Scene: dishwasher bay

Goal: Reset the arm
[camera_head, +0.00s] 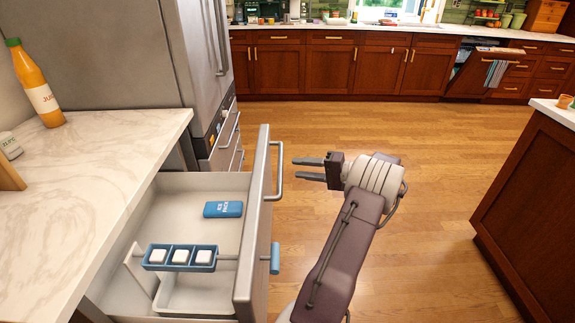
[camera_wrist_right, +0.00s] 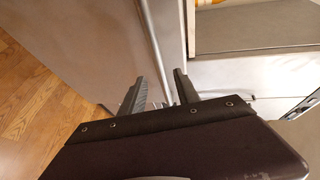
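My right gripper (camera_head: 297,168) is open and empty, with two dark fingers apart and pointing left. In the head view its tips are just right of the silver handle (camera_head: 279,172) on the open drawer's front. In the right wrist view the gripper (camera_wrist_right: 159,77) also shows its fingers spread, with a metal bar (camera_wrist_right: 152,38) seen between them; I cannot tell its exact distance. My left gripper is not in view.
The drawer front (camera_head: 251,230) stands pulled out at my left. Inside are a blue ice pack (camera_head: 223,209) and a blue tray (camera_head: 154,256) with white cubes. A marble counter (camera_head: 90,170) holds a juice bottle (camera_head: 37,88). An island (camera_head: 530,205) stands right; the middle floor (camera_head: 440,150) is clear.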

